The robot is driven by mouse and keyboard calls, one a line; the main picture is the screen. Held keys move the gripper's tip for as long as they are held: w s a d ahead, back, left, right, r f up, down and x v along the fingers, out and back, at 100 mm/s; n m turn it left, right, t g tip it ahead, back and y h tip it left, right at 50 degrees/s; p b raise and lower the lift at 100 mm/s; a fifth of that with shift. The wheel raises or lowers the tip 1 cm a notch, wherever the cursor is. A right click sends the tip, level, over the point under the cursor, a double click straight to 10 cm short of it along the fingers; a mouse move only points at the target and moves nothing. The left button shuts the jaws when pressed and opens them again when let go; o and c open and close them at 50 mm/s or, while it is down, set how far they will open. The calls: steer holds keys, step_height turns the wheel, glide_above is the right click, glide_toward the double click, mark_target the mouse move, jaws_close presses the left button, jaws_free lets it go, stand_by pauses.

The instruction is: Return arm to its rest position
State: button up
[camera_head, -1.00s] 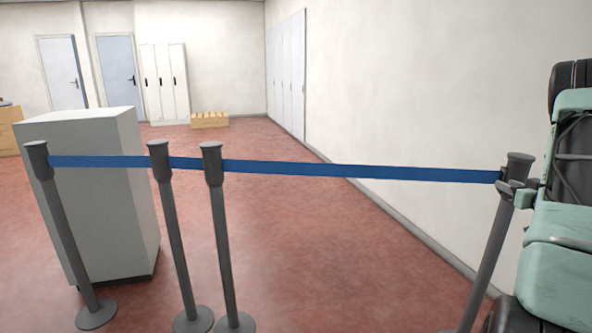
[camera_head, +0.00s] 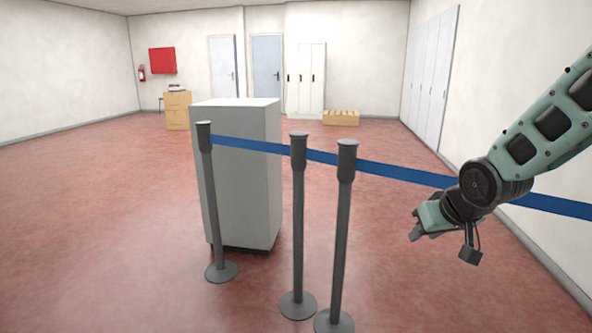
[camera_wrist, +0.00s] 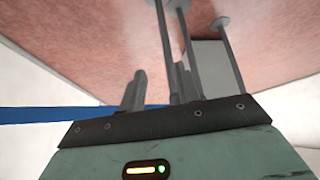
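My gripper (camera_head: 417,224) is at the right of the head view, at the end of my green and dark arm, pointing left. Its two fingertips look apart, with nothing held between them. In the wrist view the dark fingers (camera_wrist: 160,88) also stand apart, and a post shows behind the gap. The gripper is in the air, lower in the picture than the blue belt (camera_head: 400,175), to the right of the nearest post.
Three grey barrier posts (camera_head: 341,240) carry the belt, which runs behind my arm to the right edge. A tall pale grey cabinet (camera_head: 235,175) stands behind them. A wooden crate (camera_head: 341,118) sits by the back lockers. Red floor at left is open.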

steer(key=s+a+n+g, duration=0.4)
steer(key=s+a, duration=0.9)
steer(key=s, duration=0.1)
steer(key=s+a+f+n+g, duration=0.1)
steer(key=s+a+n+g, duration=0.2)
steer(key=s, duration=1.2)
step_height(320, 180, up, 14)
steer(key=p, duration=1.4)
steer(key=shift+w+f, duration=0.2)
steer(key=shift+w, duration=0.1)
steer(key=shift+a, duration=0.15)
